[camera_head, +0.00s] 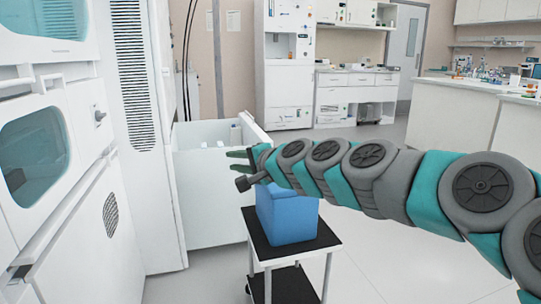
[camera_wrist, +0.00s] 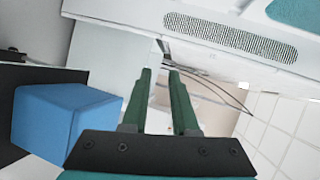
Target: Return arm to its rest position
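My gripper (camera_head: 240,168) is at the end of my teal and grey arm, which reaches in from the right in the head view. In the wrist view its two green fingers (camera_wrist: 161,100) stand apart with nothing between them, so it is open and empty. It is just in front of an open white drawer (camera_head: 205,188) and above and beside a blue box (camera_head: 288,213). The box sits on a small black-topped cart and also shows at the left of the wrist view (camera_wrist: 62,115). My arm hides part of the box's top.
The cart (camera_head: 325,236) stands below my arm. White machine cabinets (camera_head: 60,150) fill the left side. A white lab bench (camera_head: 455,115) with small items stands at the right. The floor (camera_head: 385,270) in front right is clear.

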